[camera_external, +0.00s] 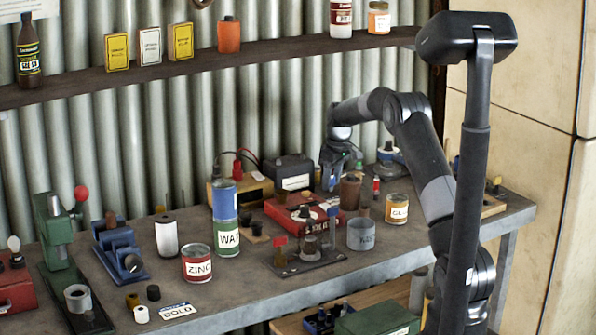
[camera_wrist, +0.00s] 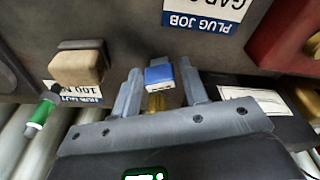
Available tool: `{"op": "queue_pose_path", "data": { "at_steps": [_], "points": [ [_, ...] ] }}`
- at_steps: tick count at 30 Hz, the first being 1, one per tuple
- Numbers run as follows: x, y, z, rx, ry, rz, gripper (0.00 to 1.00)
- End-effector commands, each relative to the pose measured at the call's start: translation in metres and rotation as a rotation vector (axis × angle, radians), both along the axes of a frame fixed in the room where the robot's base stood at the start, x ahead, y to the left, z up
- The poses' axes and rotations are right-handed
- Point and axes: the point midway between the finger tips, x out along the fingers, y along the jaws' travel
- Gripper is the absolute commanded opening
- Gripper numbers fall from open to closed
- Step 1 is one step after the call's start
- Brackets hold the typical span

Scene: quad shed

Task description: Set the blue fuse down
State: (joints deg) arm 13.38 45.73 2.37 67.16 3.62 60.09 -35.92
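The blue fuse (camera_wrist: 159,75) shows in the wrist view between the two fingertips of my gripper (camera_wrist: 160,82). It has a blue block end, with a yellowish part below it. In the external view my gripper (camera_external: 333,178) points down over the back of the bench, right of the black box (camera_external: 289,172).
The wrist view shows a tan block (camera_wrist: 82,68), a green-ended tool (camera_wrist: 40,114), a "PLUG JOB" card (camera_wrist: 203,14) and a red case (camera_wrist: 285,35). In the external view, a red toolbox (camera_external: 293,208), a brown cup (camera_external: 349,190) and several cans crowd the bench (camera_external: 240,285).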

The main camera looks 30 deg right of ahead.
Motion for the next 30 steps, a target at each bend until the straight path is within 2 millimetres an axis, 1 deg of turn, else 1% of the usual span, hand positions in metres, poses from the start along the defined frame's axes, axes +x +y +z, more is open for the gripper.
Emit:
{"op": "queue_pose_path", "data": {
  "at_steps": [1, 3, 10, 14, 17, 21, 27, 30],
  "points": [
    [0.0, 0.0, 0.0, 0.0, 0.0, 0.0, 0.44],
    [0.0, 0.0, 0.0, 0.0, 0.0, 0.0, 0.5],
    [0.0, 0.0, 0.001, 0.0, -0.001, 0.0, 0.5],
    [0.0, -0.001, 0.01, -0.001, -0.004, 0.0, 0.5],
    [-0.002, -0.001, 0.026, -0.001, -0.004, 0.0, 0.5],
    [-0.006, -0.003, 0.057, -0.001, -0.005, 0.0, 0.5],
    [-0.013, -0.006, 0.097, -0.001, -0.004, 0.0, 0.5],
    [-0.014, -0.006, 0.11, 0.0, -0.002, 0.0, 0.5]
  ]
}}
